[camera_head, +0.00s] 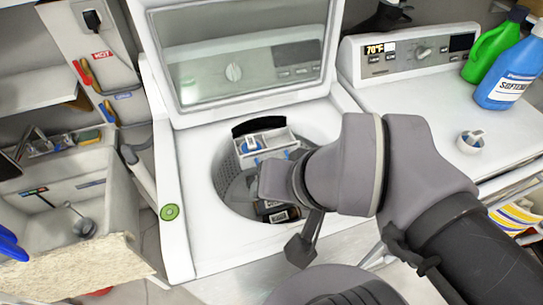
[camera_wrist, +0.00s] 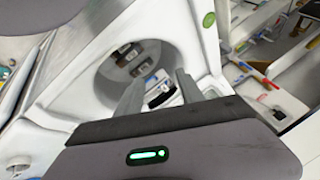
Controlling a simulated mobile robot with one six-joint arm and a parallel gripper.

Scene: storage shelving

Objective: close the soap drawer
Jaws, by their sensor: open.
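The soap drawer (camera_head: 262,146) is a pale tray with blue parts. In the head view it sticks out over the tub from the back rim of the open top-loading washer (camera_head: 176,245). In the wrist view the drawer (camera_wrist: 158,88) shows beyond and between the fingers of my gripper (camera_wrist: 158,86). In the head view my arm covers the tub's right side, and the fingertips cannot be made out. Whether they touch the drawer cannot be told.
The raised lid (camera_head: 240,60) stands behind the tub. A second white machine (camera_head: 440,95) is at the right, with a measuring cup (camera_head: 470,140), a green bottle (camera_head: 490,52) and a blue softener bottle (camera_head: 511,76). A sink (camera_head: 62,205) is at the left.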

